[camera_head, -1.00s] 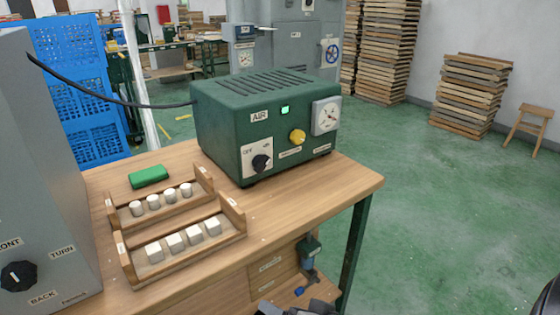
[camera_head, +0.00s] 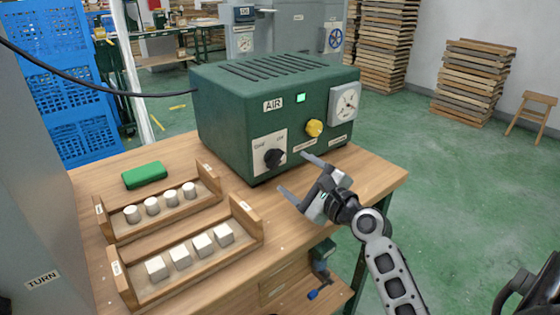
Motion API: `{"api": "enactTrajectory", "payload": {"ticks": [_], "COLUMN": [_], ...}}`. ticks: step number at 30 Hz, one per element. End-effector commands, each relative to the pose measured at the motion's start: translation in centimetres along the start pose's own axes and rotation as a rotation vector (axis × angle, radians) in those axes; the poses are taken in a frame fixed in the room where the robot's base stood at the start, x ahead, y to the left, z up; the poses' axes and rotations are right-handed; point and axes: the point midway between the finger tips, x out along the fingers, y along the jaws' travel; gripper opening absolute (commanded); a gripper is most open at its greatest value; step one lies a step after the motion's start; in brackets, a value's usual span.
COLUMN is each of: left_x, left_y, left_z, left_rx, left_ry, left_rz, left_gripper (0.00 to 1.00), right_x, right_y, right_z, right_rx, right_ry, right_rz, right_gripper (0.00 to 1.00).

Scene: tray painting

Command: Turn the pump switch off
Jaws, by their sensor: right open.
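The green air pump box (camera_head: 225,125) stands at the back of the wooden bench, with a lit green lamp (camera_head: 301,98) on its front. Its black rotary switch (camera_head: 274,158) sits on a white plate at the lower left of the front face; the plate's small lettering is hard to read. My right gripper (camera_head: 292,172) is open and empty, just in front of the box, to the right of the switch and apart from it. Its two fingers point left toward the front face. My left gripper is not in view.
A yellow knob (camera_head: 314,128) and a gauge (camera_head: 344,104) are on the same face. Two wooden trays (camera_head: 258,228) of white pieces and a green block (camera_head: 144,175) lie on the bench at left. A grey cabinet (camera_head: 30,220) borders the left. A black cable runs to the box.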

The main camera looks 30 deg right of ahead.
Motion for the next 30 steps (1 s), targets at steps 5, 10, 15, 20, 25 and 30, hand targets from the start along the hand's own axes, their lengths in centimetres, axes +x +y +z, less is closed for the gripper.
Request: {"api": "enactTrajectory", "payload": {"ticks": [5, 10, 15, 20, 25, 30], "left_x": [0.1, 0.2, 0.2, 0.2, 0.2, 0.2], "left_y": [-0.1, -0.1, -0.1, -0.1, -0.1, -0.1], "left_z": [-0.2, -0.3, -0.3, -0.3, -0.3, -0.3], "left_rx": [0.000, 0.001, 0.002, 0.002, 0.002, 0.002], "left_ry": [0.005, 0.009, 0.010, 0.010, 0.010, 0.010], "left_rz": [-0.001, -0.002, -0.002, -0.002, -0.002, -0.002], "left_gripper": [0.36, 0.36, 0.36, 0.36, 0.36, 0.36], "right_x": [3.7, 5.8, 6.6, 6.7, 6.7, 6.7], "right_y": [-0.1, 0.0, 0.1, 0.1, 0.1, 0.1], "right_z": [0.0, 0.0, 0.0, 0.0, 0.0, 0.0], "right_rx": [0.000, -0.002, -0.002, -0.003, -0.002, -0.002], "right_ry": [-0.001, 0.000, 0.001, 0.001, 0.001, 0.001], "right_rz": [-0.001, 0.000, 0.001, 0.001, 0.001, 0.001], "right_gripper": [0.72, 0.72, 0.72, 0.72, 0.52, 0.27]}}
